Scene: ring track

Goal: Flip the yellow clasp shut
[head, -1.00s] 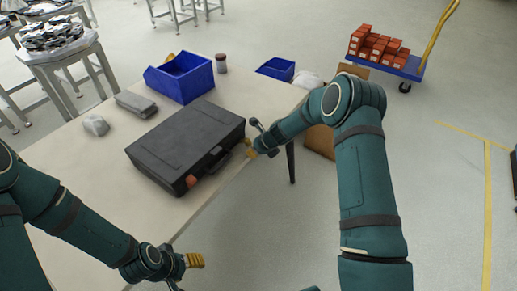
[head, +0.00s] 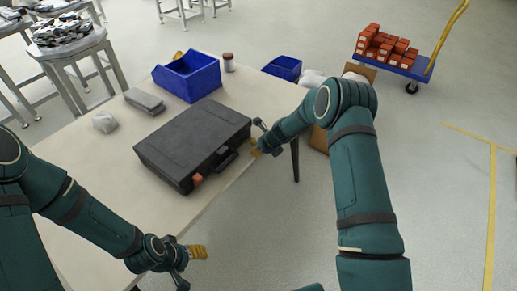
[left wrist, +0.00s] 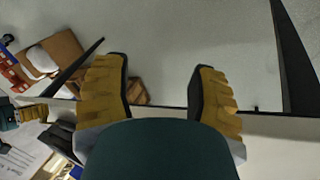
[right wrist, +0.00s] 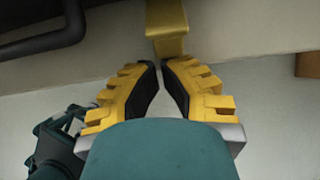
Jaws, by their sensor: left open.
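The dark grey case (head: 190,137) lies closed on the table, its handle (head: 222,164) facing the front edge. An orange clasp (head: 197,180) is on its front left. The yellow clasp (right wrist: 167,30) shows in the right wrist view, hanging just beyond my right fingertips; in the head view I cannot make it out. My right gripper (right wrist: 160,65) has its fingertips nearly together, with nothing seen between them. In the head view it (head: 257,147) is at the case's right front corner. My left gripper (left wrist: 160,75) is open and empty, near the table's front edge in the head view (head: 199,252).
A blue bin (head: 188,78), a jar (head: 228,63), a grey box (head: 145,101) and a whitish lump (head: 105,122) stand behind the case. A second blue bin (head: 284,67) is at the far corner. A cart (head: 400,64) with orange boxes stands beyond.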

